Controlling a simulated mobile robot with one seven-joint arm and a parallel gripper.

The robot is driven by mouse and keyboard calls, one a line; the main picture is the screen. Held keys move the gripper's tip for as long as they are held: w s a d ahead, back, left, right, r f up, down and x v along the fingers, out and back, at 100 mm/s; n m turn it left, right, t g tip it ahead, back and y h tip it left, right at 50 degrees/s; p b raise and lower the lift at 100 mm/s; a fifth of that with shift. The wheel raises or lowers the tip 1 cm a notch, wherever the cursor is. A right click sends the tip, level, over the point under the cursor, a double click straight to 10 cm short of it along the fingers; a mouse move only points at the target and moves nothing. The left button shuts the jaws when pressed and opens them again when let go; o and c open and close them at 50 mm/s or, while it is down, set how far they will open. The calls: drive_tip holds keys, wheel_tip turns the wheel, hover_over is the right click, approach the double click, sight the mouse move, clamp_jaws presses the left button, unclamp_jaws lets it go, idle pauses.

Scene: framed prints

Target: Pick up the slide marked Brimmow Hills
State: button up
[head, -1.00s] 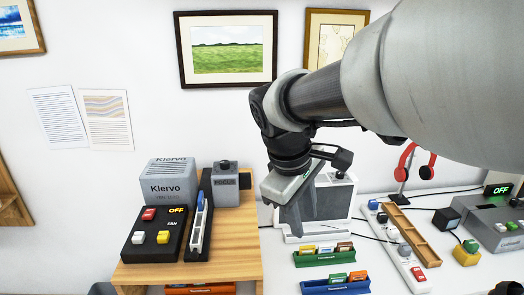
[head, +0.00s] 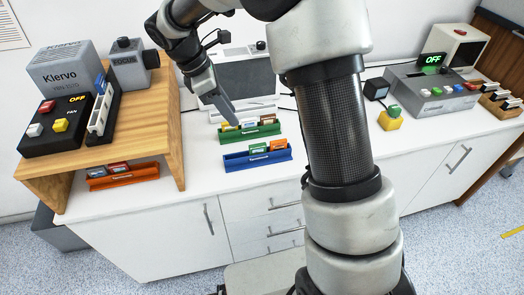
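Small slides stand in holders on the white counter, but their labels are too small to read, so I cannot tell which is Brimmow Hills. A green holder (head: 274,130) carries several slides (head: 249,122). In front of it, a blue holder (head: 236,163) carries green and orange slides (head: 278,145). An orange holder (head: 124,179) with slides (head: 118,167) sits under the wooden shelf. My gripper (head: 231,118) points down, its fingertips just over the left end of the green holder. The fingers overlap in this view, so its opening and any contact are unclear.
The wooden shelf (head: 165,130) carries a Klervo projector (head: 65,75), a fan control box and a focus box (head: 130,63). A grey console (head: 435,95) is on the right. My arm hides the counter's middle.

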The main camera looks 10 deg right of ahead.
drive_tip(key=b, duration=0.2)
approach(257, 144)
wheel_tip(257, 144, down, 3)
drive_tip(key=shift+d+b+x, duration=0.2)
drive_tip(key=shift+b+x, duration=0.15)
drive_tip(key=shift+x, duration=1.15)
drive_tip(key=shift+d+b+x, duration=0.25)
drive_tip(key=shift+b+x, duration=0.05)
drive_tip(key=shift+x, duration=1.25)
drive_tip(key=shift+r, duration=0.25)
clamp_jaws()
